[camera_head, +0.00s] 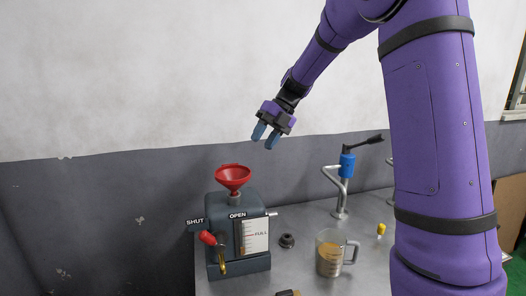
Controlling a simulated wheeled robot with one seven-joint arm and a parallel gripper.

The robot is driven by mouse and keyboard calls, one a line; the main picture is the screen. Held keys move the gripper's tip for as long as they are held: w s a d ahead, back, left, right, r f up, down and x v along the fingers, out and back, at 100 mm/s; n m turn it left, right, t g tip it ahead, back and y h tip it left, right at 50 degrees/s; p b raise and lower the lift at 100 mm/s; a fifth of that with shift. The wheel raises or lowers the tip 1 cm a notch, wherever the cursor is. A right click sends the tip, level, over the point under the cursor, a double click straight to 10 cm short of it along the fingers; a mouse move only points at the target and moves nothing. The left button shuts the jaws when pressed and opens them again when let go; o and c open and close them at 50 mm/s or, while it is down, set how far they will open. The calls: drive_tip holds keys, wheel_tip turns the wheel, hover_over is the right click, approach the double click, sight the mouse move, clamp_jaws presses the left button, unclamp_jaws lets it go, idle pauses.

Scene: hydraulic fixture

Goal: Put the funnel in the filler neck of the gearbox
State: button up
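The red funnel (233,177) stands upright on top of the dark grey gearbox (257,199), its spout down at the filler neck (235,201). It looks seated in the neck, though the spout's lower end is hidden. The gearbox stands at the left part of the bench and has a level gauge marked FULL on its front. My gripper (265,138) is above and to the right of the funnel, apart from it. Its two blue fingers are spread with a gap between them, and nothing is held.
A red-handled lever (208,238) sits by the SHUT and OPEN labels. A glass jug (329,258) with amber liquid stands right of the gearbox, near a black cap (287,241). A blue-headed pump (347,163) stands behind. My arm hides the bench's right part.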

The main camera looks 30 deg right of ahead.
drive_tip(key=s+a+r+n+t+h, duration=0.1)
drive_tip(key=s+r+n+h, duration=0.15)
drive_tip(key=s+n, duration=0.6)
drive_tip(key=s+a+r+n+t+h, duration=0.1)
drive_tip(key=s+r+n, duration=0.2)
drive_tip(key=s+n, duration=0.55)
drive_tip(key=s+f+n+t+h, duration=0.2)
drive_tip(key=s+n+t+h, duration=0.1)
drive_tip(key=s+n, duration=1.2)
drive_tip(key=n, duration=0.4)
drive_tip(key=shift+f+n+t+h, duration=0.15)
drive_tip(key=shift+n+t+h, duration=0.15)
drive_tip(key=shift+t+h, duration=0.1)
